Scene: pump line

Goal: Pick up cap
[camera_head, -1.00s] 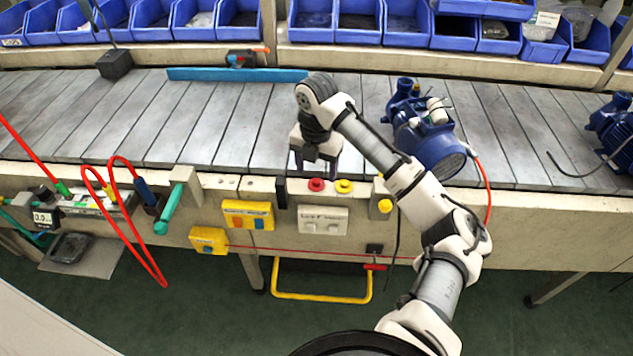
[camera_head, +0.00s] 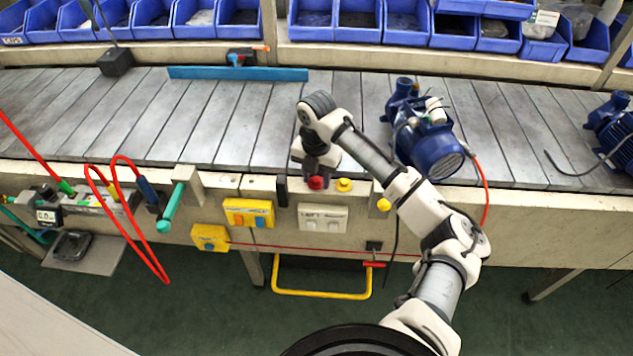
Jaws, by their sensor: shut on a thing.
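My gripper (camera_head: 317,174) points down at the front edge of the conveyor, near the middle of the view. It is shut, and its fingers are mostly hidden by the wrist. A round red cap-like piece (camera_head: 316,183) shows right at the fingertips. It looks slightly larger than the yellow button (camera_head: 344,185) on its right. The contact between the jaws and the held cap is too small to make out clearly, and I cannot tell whether the cap is raised off its seat.
A blue pump (camera_head: 430,150) stands on the conveyor (camera_head: 225,125), right of my arm, with a red hose. A long blue bar (camera_head: 238,74) lies behind my gripper. Blue bins (camera_head: 310,20) line the back. The belt to the left is mostly clear.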

